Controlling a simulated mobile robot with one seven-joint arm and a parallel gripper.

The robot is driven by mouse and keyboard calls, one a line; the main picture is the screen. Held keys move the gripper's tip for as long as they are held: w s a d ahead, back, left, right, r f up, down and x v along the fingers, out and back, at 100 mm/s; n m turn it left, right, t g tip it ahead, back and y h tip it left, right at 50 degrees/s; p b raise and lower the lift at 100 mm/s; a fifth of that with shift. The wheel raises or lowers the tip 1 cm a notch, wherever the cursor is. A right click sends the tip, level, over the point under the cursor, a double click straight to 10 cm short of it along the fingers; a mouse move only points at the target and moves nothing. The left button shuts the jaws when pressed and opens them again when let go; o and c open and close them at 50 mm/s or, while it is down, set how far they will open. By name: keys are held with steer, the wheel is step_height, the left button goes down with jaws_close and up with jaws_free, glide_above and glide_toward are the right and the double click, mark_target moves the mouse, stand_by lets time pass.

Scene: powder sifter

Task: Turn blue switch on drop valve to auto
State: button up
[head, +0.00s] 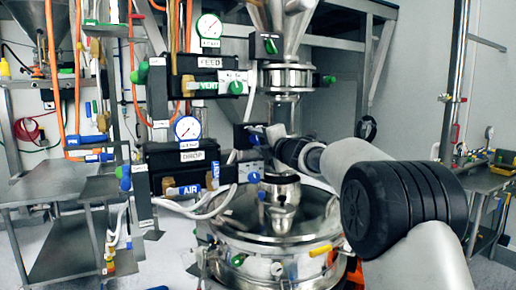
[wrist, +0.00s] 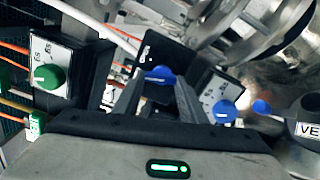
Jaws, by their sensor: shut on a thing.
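In the wrist view a blue switch (wrist: 160,75) on a black box sits between the tips of my gripper (wrist: 158,82). The jaws are shut on this switch. Its pointer and the plate's lettering are not readable here. In the head view my gripper (head: 268,139) reaches from the right to the black box (head: 243,137) with a blue knob (head: 255,139). A second blue knob (head: 254,178) on a white plate is just below; it also shows in the wrist view (wrist: 225,112), apart from my fingers.
A green switch (wrist: 48,76) on another box is at the wrist view's left. The steel vessel (head: 275,235) stands below my gripper in the head view. Gauges (head: 187,128), valve boxes and white hoses crowd the left. A funnel (head: 283,25) hangs above.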

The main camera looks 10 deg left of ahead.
steer(key=shift+f+n+b, duration=0.1)
steer(key=shift+n+b, duration=0.65)
steer(key=shift+n, duration=0.55)
steer(key=o, duration=1.1)
steer(key=shift+c, duration=0.2)
steer(key=b+v, duration=0.3)
steer(key=v, duration=1.4)
steer(key=shift+s, duration=0.2)
steer(key=shift+d, duration=0.15)
